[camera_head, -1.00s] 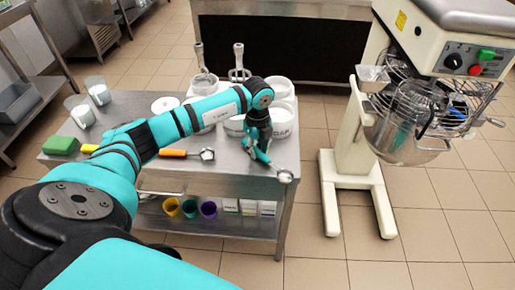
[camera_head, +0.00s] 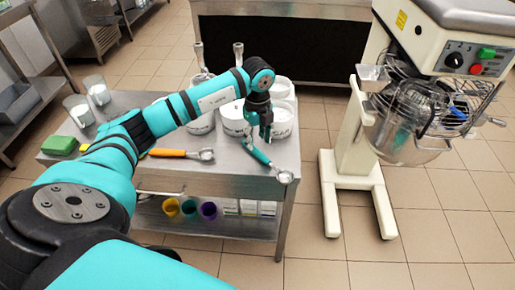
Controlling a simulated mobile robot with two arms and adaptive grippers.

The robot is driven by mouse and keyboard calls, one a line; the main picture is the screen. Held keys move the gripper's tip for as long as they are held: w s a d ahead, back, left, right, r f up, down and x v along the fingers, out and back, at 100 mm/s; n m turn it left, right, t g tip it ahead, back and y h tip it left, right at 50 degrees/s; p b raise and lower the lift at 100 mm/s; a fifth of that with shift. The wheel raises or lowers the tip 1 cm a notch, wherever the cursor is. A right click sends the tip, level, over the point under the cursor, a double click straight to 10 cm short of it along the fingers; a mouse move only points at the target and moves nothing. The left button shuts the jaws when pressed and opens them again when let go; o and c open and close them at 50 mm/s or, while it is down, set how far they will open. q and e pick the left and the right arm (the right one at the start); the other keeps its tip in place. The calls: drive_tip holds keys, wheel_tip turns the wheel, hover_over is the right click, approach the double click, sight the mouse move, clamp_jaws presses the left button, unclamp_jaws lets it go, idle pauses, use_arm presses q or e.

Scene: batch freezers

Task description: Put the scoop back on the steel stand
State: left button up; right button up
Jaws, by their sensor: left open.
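A scoop with a teal handle (camera_head: 258,155) and a metal bowl (camera_head: 285,177) lies near the right front corner of the steel table (camera_head: 235,180). My left gripper (camera_head: 265,134) is open, just above and behind the handle end, and appears apart from it. A second scoop with an orange handle (camera_head: 168,153) lies farther left on the table. Two upright metal handles (camera_head: 238,52) rise at the back, partly behind my left arm; I cannot tell whether they belong to the steel stand. My right gripper is out of view.
White tubs (camera_head: 282,120) stand close behind my left gripper. A green sponge (camera_head: 60,145) and glass jars (camera_head: 79,110) are at the table's left. Coloured cups (camera_head: 189,208) sit on the lower shelf. A mixer (camera_head: 410,120) stands right, beyond a strip of bare floor.

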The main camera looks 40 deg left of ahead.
sight(258, 151)
use_arm(q)
wheel_tip(258, 151, up, 7)
drive_tip(key=shift+b, duration=0.35)
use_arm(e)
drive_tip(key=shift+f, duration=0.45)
use_arm(q)
drive_tip(key=shift+r, duration=0.1)
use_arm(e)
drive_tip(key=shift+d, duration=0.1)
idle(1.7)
